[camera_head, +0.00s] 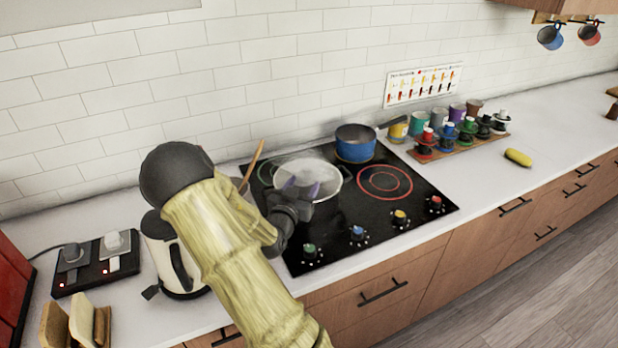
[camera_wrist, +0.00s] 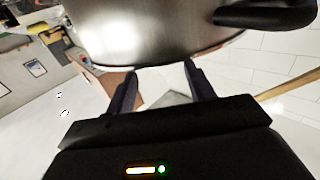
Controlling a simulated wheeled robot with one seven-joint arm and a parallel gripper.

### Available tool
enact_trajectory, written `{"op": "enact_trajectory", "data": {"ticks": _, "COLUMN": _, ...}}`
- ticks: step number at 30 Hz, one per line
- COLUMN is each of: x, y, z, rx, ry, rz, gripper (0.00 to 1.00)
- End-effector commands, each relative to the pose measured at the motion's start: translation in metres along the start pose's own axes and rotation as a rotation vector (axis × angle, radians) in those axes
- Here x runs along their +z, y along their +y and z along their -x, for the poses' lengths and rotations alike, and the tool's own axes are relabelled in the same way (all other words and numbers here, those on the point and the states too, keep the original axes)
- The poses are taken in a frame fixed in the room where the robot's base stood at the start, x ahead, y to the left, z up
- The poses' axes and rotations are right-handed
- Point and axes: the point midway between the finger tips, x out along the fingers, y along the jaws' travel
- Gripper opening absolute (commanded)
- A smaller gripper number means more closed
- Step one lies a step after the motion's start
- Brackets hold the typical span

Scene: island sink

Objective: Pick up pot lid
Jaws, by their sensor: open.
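A round, see-through grey pot lid (camera_head: 308,168) shows on the left side of the black cooktop, at the pot's place. Its knob cannot be made out. In the wrist view a shiny steel pot wall (camera_wrist: 150,35) with a black handle (camera_wrist: 265,17) fills the top, and the lid cannot be told apart there. My gripper (camera_head: 302,189) is over the near part of the lid in the head view and hides some of it. In the wrist view its two dark fingers (camera_wrist: 160,84) are apart with nothing between them. Whether they touch the lid or pot cannot be told.
A blue saucepan (camera_head: 355,143) stands behind right on the cooktop (camera_head: 345,220). A wooden utensil (camera_head: 252,165) leans at the left, near my arm. A white kettle (camera_head: 172,255) stands close to my forearm. Cups (camera_head: 398,130) and a yellow item (camera_head: 518,157) are to the right.

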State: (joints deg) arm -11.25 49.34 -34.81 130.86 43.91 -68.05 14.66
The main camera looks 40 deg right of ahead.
Motion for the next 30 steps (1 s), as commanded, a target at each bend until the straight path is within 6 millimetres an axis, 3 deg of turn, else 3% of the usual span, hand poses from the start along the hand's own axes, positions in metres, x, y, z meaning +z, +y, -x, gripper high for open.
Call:
{"op": "enact_trajectory", "data": {"ticks": 8, "x": -0.001, "y": -0.004, "z": -0.002, "rx": -0.005, "ry": 0.000, "rz": 0.000, "gripper": 0.54}}
{"op": "enact_trajectory", "data": {"ticks": 19, "x": 0.000, "y": -0.008, "z": -0.049, "rx": -0.001, "ry": 0.001, "rz": 0.001, "gripper": 0.54}}
{"op": "enact_trajectory", "data": {"ticks": 30, "x": 0.001, "y": -0.009, "z": -0.051, "rx": -0.002, "ry": 0.000, "rz": 0.000, "gripper": 0.54}}
